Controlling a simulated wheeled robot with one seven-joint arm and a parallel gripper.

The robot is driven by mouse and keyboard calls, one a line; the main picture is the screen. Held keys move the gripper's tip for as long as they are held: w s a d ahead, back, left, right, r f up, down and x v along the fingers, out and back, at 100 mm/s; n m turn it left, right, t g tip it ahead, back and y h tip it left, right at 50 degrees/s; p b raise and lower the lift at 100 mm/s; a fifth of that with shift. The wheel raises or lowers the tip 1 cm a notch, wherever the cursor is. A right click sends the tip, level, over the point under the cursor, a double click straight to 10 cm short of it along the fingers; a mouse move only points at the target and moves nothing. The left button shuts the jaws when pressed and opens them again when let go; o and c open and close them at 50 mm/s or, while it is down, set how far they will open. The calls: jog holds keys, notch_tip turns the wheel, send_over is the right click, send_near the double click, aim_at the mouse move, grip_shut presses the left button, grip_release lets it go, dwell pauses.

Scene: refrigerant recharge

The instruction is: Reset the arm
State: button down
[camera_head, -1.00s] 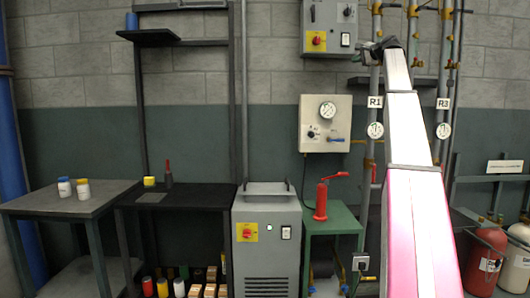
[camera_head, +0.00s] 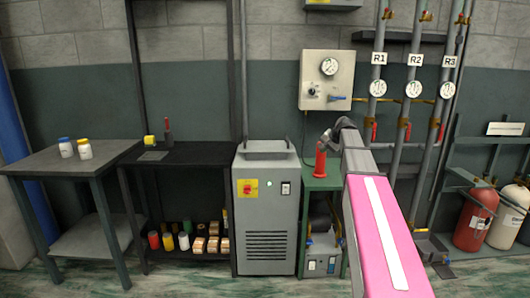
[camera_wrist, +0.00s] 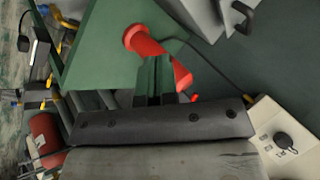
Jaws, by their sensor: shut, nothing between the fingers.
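My pink and white arm (camera_head: 380,225) reaches forward from the lower right of the head view. My gripper (camera_head: 329,138) is at its far end, over the green stand (camera_head: 322,184) and close to the red hand device (camera_head: 320,163). In the wrist view the dark fingers of my gripper (camera_wrist: 154,70) are together and hold nothing. The red device (camera_wrist: 180,73) shows just past and beside them, partly hidden. I cannot tell whether the fingers touch it.
A grey cabinet (camera_head: 266,225) stands left of the green stand. A gauge panel (camera_head: 326,80) hangs above. Pipes with gauges (camera_head: 413,89) and cylinders (camera_head: 475,218) are at right. A black table (camera_head: 195,153) and grey table (camera_head: 60,160) stand left.

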jog(key=s+a+f+n+g+h, duration=0.1)
jog(key=s+a+f+n+g, duration=0.15)
jog(key=s+f, duration=0.65)
jog(key=s+a+f+n+g+h, duration=0.1)
jog(key=s+a+f, duration=0.3)
jog(key=s+f, duration=0.45)
jog(key=s+a+f+n+g+h, duration=0.2)
jog(key=s+f+n+g, duration=0.1)
jog(key=s+f, duration=1.2)
jog(key=s, duration=0.3)
jog(key=shift+s+a+f, duration=0.2)
jog(key=shift+s, duration=0.05)
jog(key=c, duration=1.8)
grip_release()
jog(key=shift+n, duration=0.25)
